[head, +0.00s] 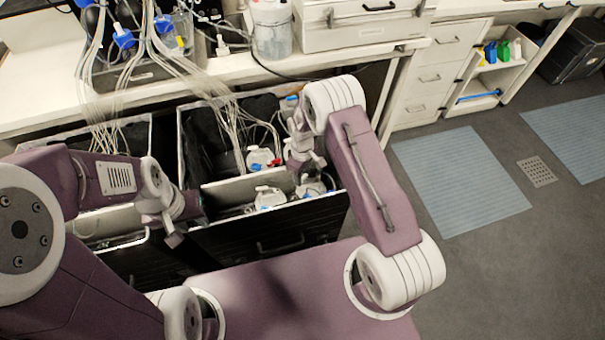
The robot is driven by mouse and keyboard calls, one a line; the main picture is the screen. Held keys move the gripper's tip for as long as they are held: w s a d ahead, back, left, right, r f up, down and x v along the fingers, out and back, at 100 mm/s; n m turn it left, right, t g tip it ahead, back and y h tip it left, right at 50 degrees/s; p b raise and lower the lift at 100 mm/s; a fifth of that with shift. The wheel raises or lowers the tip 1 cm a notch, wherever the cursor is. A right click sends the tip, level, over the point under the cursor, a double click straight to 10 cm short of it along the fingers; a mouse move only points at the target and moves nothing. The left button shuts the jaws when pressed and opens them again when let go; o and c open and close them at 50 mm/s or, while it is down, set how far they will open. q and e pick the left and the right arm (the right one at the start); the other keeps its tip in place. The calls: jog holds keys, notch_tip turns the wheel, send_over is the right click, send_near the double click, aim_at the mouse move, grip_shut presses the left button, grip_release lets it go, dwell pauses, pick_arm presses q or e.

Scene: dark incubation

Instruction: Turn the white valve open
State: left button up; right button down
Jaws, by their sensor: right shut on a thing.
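My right gripper (306,178) reaches down into the open drawer (285,220) from the right. It is shut on a small part at the top of a white-capped bottle (312,190), which looks to be the white valve. The gripper hides most of this part, so I cannot tell how far it is turned. Two more white-capped bottles stand to the left, one with a red part (262,158) and one nearer the drawer front (268,198). My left gripper (174,240) hangs by the drawer front, apart from the bottles; its fingers are too small and dark to read.
Many clear tubes (215,105) run from the bench (185,73) down into the drawers. A second open drawer (100,222) is at the left, partly behind my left arm. Grey floor with blue mats (460,180) is free at the right.

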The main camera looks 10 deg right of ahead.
jog(key=n, duration=0.4)
jog(key=shift+a, duration=0.1)
jog(key=n, duration=0.4)
jog(key=shift+s+a, duration=0.1)
jog(key=shift+s, duration=0.05)
dwell(1.0)
